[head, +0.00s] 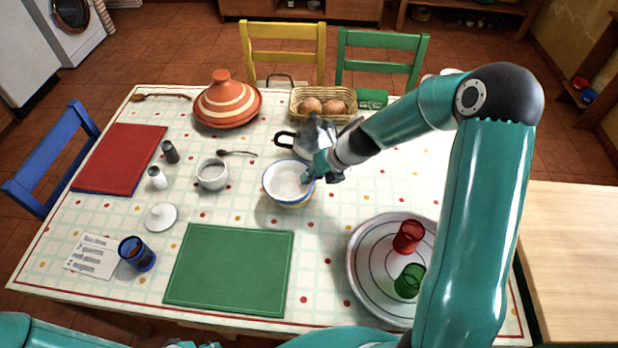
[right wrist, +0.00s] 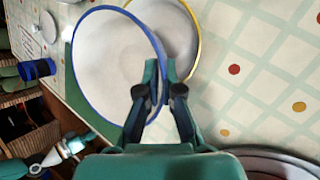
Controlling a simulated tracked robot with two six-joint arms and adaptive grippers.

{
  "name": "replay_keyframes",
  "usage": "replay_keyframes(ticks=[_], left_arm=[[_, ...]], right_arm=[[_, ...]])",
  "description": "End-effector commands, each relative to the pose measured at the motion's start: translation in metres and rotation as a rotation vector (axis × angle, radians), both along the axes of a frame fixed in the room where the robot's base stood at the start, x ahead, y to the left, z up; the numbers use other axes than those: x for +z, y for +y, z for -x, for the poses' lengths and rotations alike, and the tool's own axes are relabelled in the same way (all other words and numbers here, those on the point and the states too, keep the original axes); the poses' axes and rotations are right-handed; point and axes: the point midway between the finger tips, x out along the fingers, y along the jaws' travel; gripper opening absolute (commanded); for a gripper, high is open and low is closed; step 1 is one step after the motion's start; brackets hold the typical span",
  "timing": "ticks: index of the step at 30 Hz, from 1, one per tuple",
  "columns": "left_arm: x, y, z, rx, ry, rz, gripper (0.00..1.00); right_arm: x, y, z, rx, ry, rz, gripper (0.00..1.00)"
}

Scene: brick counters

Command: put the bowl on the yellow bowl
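A white bowl with a blue rim (head: 285,178) is held over the middle of the table; it fills the upper left of the right wrist view (right wrist: 112,62). The yellow bowl, with a yellow rim, shows as a thin strip under it (head: 291,206) and partly behind it in the right wrist view (right wrist: 182,30). The two rims look offset there; I cannot tell whether the bowls touch. My right gripper (head: 312,174) is shut on the blue-rimmed bowl's rim, fingers either side of it (right wrist: 159,72). Only bits of my left arm show at the head view's bottom edge.
A metal moka pot (head: 313,137) stands just behind the bowls. A sugar bowl (head: 212,175) is to the left, a green mat (head: 230,268) in front. A round tray (head: 362,287) with red and green glasses is at front right. A basket (head: 298,108) and tagine (head: 227,100) stand behind.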

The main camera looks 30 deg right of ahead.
Motion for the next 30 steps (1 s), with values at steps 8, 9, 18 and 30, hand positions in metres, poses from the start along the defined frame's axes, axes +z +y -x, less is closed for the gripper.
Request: replay_keyframes(ticks=[8,9,18,30], left_arm=[[-0.004,0.000,0.000,0.000,0.000,0.000,0.40],[-0.005,0.000,0.000,0.000,0.000,0.000,0.40],[-0.004,0.000,0.000,0.000,0.000,0.000,0.40],[0.003,0.000,0.000,0.000,0.000,0.000,0.40]], right_arm=[[-0.006,0.000,0.000,0.000,0.000,0.000,0.00],[-0.007,0.000,0.000,0.001,0.000,0.000,0.00],[-0.006,0.001,0.000,0.002,0.000,-0.001,0.31],[0.003,0.001,-0.001,0.002,-0.001,0.000,0.31]])
